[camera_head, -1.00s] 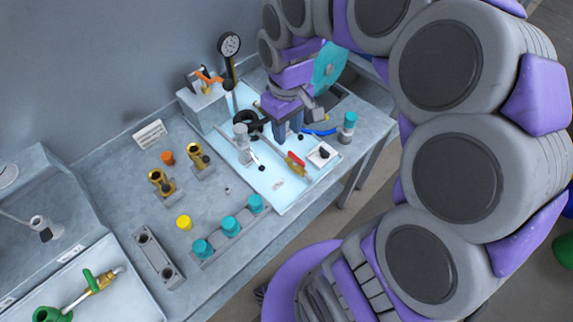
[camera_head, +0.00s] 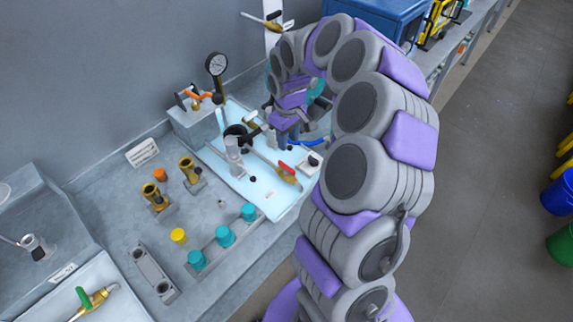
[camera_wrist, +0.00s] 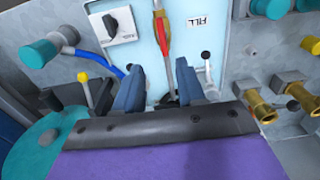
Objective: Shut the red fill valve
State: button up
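The red fill valve (camera_head: 287,168) has a red lever over a brass body on the light-blue panel of the bench. In the wrist view its red lever (camera_wrist: 162,40) lies along the brass body, above and between the fingertips, with a white FILL label (camera_wrist: 196,20) to its right. My gripper (camera_head: 289,138) hangs over the panel, just behind the valve in the head view. In the wrist view my gripper (camera_wrist: 158,80) has its two blue-grey fingers apart, with a pipe visible between them and nothing held. Whether a finger touches the pipe cannot be told.
A black-knob switch box (camera_wrist: 119,27), a blue hose (camera_wrist: 105,66) and a yellow-tipped lever (camera_wrist: 84,85) lie left of the fingers. A black-knobbed lever (camera_wrist: 206,68) stands close right. A pressure gauge (camera_head: 217,64) rises behind; teal caps (camera_head: 224,236) stand in front.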

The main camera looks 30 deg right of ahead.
aim_at(287, 166)
jog(key=f, duration=0.3)
jog(key=f+b, duration=0.1)
jog(key=f, duration=0.3)
jog(key=a+f+b, duration=0.1)
jog(key=f, duration=0.2)
jog(key=shift+f, duration=0.4)
jog(key=shift+d+f, duration=0.1)
jog(key=shift+f, duration=0.2)
jog(key=shift+d+f, duration=0.25)
jog(key=shift+d, duration=0.1)
jog(key=shift+a, duration=0.1)
jog(key=shift+c, duration=0.3)
jog(key=shift+a, duration=0.2)
jog(key=c, duration=0.3)
jog(key=shift+d, duration=0.1)
grip_shut()
